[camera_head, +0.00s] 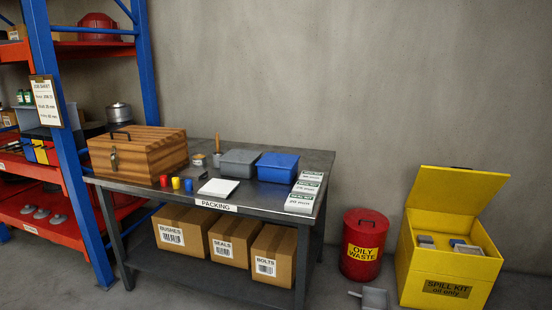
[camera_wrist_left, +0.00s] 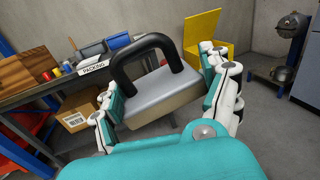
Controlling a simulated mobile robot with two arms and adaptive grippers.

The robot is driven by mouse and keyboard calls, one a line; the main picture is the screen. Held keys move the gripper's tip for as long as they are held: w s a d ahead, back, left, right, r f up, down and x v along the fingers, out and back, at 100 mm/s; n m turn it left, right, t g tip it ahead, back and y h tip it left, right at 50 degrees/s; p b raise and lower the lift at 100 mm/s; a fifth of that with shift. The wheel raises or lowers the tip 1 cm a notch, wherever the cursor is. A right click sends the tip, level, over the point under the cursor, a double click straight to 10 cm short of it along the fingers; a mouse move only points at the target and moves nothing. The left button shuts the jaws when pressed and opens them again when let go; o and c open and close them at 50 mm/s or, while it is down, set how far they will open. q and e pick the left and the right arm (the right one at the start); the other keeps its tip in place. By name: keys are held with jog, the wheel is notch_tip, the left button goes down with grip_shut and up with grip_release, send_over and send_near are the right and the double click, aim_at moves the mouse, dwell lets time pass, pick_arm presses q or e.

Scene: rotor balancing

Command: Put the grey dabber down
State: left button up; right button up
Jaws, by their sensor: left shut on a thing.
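In the left wrist view my left gripper (camera_wrist_left: 163,82) is shut on the grey dabber (camera_wrist_left: 158,90). The dabber has a grey top, a pale block beneath and a thick black arched handle. The fingers lie along its two sides. It is held up in the air, tilted in the picture, with the packing table and the floor behind it. Its underside is hidden. The head view shows neither the dabber nor either gripper.
The packing table (camera_head: 258,202) carries a wooden box (camera_head: 138,152), grey and blue bins, small coloured pots and white packs. Its front middle has some bare top. A red oily-waste can (camera_head: 363,245) and an open yellow spill kit (camera_head: 446,275) stand right of it. Blue-red shelving (camera_head: 70,160) stands left.

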pick_arm(q)
jog(key=shift+s+a+f+m+g+h, duration=0.2)
jog(key=shift+s+a+m+g+h, duration=0.2)
jog(key=shift+a+m+h, duration=0.15)
jog(key=shift+w+a+f+m+g+h, duration=0.1)
jog(key=shift+a+f+m+g+h, duration=0.1)
jog(key=shift+a+m+g+h, duration=0.4)
jog(key=s+d+f+n+t+y, duration=0.2)
jog(key=s+d+f+n+y, duration=0.1)
jog(key=s+f, duration=0.1)
jog(key=shift+s+t, duration=0.3)
jog(key=shift+s, duration=0.45)
jog(key=shift+w+d+r+n+t+y, duration=0.1)
jog(key=shift+r+n+t+y, duration=0.15)
jog(key=shift+y, duration=0.2)
jog(key=shift+w+r+n+t+y, duration=0.1)
jog(key=shift+n+t+y, duration=0.05)
jog(key=shift+n+y, duration=0.2)
jog(key=shift+w+r+n+t+y, duration=0.15)
jog(key=shift+n+t+y, duration=0.2)
jog(key=shift+y, duration=0.3)
